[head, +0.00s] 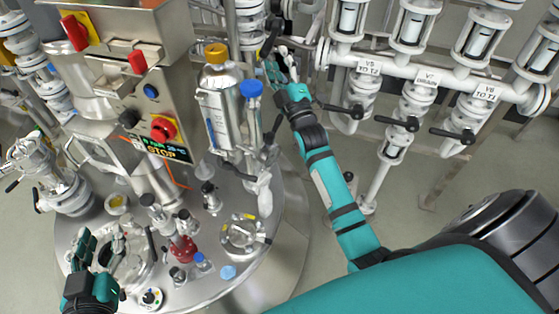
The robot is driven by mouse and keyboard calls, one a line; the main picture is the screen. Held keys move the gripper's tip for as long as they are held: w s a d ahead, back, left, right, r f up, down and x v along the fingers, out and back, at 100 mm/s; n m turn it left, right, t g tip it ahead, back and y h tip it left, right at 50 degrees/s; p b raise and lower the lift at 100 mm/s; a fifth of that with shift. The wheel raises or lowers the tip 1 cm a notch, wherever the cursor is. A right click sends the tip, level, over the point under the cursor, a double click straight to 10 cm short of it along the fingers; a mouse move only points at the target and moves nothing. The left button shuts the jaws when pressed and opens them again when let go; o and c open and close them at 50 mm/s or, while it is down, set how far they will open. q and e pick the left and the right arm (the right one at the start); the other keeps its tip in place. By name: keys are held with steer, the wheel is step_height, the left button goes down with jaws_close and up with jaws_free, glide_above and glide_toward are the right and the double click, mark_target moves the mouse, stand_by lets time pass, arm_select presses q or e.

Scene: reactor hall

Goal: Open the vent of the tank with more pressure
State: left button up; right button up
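A round steel vessel lid (215,260) fills the left half of the head view, with several fittings on it. I cannot tell which fitting is a vent, and no pressure value is readable. My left gripper (98,248) is low at the left over the lid's near edge, by a round glass port (128,262). Its fingers look apart and nothing shows between them. My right gripper (276,68) is at the top middle, beside white piping and a dark valve handle (269,38). Its fingers are small and overlap the piping, so its opening and any contact are unclear.
White pipes with black-handled valves stand at the right, labelled V6 (369,67), V7 (427,78) and V8 (487,92). A steel control box (115,55) with red switches and a display (165,148) stands upper left. A yellow-capped cylinder (222,105) rises mid-lid.

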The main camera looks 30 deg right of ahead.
steer(key=b+v, duration=0.3)
steer(key=v, duration=0.8)
step_height(320, 180, down, 22)
steer(key=w+a+m+g+y+b, duration=0.1)
steer(key=a+m+g+y, duration=0.1)
steer(key=g, duration=0.3)
steer(key=shift+w+a, duration=0.35)
steer(key=shift+a, duration=0.15)
